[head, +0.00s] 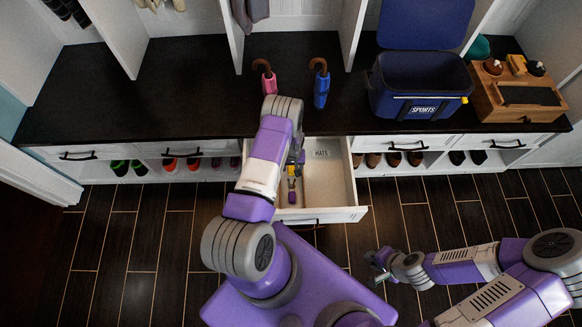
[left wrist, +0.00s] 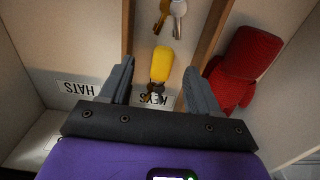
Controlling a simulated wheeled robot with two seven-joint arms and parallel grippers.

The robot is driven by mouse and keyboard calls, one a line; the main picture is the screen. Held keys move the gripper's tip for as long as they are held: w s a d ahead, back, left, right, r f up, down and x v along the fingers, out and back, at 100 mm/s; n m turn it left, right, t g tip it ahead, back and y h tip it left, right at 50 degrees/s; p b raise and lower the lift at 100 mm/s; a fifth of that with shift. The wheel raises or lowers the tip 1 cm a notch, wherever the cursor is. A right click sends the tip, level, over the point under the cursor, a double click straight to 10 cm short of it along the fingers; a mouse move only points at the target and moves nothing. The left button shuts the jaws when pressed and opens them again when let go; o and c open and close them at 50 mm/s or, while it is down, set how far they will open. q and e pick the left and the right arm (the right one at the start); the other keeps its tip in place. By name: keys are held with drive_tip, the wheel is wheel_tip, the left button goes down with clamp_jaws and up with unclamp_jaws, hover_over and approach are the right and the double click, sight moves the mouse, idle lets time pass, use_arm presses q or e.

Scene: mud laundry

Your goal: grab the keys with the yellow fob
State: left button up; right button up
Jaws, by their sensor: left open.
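The yellow fob (left wrist: 162,64) lies in a narrow drawer compartment in the left wrist view, with dark metal keys at its lower end, beside a label reading KEYS. My left gripper (head: 295,160) reaches into the open drawer (head: 332,215) in the head view. Its fingers are open, one on each side of the fob in the left wrist view, with gaps between; I cannot tell its height above the fob. My right gripper (head: 378,265) is low at the right, over the floor, too small to tell whether it is open.
Gold and silver keys (left wrist: 170,14) lie farther along the compartment. Wooden dividers flank it; a red cloth item (left wrist: 235,72) lies beside it and a HATS label (left wrist: 78,89) opposite.

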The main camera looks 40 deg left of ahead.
sight(291, 172)
use_arm(q)
drive_tip(key=f, duration=0.1)
drive_tip(key=f+b, duration=0.1)
drive_tip(key=f, duration=0.1)
drive_tip(key=f+b, duration=0.1)
drive_tip(key=f, duration=0.1)
drive_tip(key=shift+s+a+f, duration=0.1)
drive_tip(key=shift+s+a, duration=0.1)
drive_tip(key=shift+a, duration=0.05)
drive_tip(key=c, duration=1.1)
